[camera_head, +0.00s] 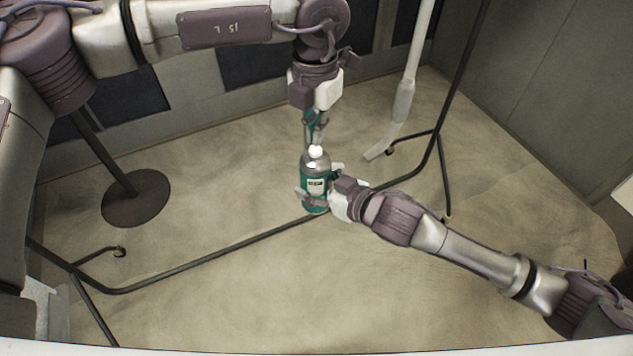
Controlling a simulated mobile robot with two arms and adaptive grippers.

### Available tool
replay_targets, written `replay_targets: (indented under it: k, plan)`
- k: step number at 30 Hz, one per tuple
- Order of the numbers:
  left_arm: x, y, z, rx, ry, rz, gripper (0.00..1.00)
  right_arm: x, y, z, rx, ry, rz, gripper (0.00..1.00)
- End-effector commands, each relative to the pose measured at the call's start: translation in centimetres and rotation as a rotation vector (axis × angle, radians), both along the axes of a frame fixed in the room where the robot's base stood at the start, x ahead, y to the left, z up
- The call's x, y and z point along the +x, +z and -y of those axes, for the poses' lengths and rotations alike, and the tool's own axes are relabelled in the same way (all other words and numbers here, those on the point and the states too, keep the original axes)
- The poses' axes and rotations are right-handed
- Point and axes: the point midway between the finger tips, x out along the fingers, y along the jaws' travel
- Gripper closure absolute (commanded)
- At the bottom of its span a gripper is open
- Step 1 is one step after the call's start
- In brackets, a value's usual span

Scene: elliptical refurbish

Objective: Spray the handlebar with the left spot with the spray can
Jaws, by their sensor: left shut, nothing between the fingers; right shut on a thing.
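The spray can (315,187) is a teal and silver can with a white cap on top and a pale label. It is upright near the middle of the view. My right gripper (312,197) is shut around the can's lower body, coming from the right. My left gripper (315,138) points down just above the white cap and is shut with nothing held. Whether its fingertips touch the cap cannot be told. The handlebar with the left spot cannot be made out.
A dark metal stand (215,252) with thin legs and casters runs across the floor below the can. A round dark base (136,198) with a pole stands at the left. A pale post (404,100) hangs at the upper right.

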Motion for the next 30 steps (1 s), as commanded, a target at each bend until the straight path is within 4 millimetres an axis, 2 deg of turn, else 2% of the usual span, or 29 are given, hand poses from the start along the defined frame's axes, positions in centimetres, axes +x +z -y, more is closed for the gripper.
replay_targets:
  k: [30]
  plan:
    - [0.0,-2.9,0.0,0.001,0.0,-0.001,1.0,0.0,0.2,-0.1,0.003,0.001,0.004,0.75]
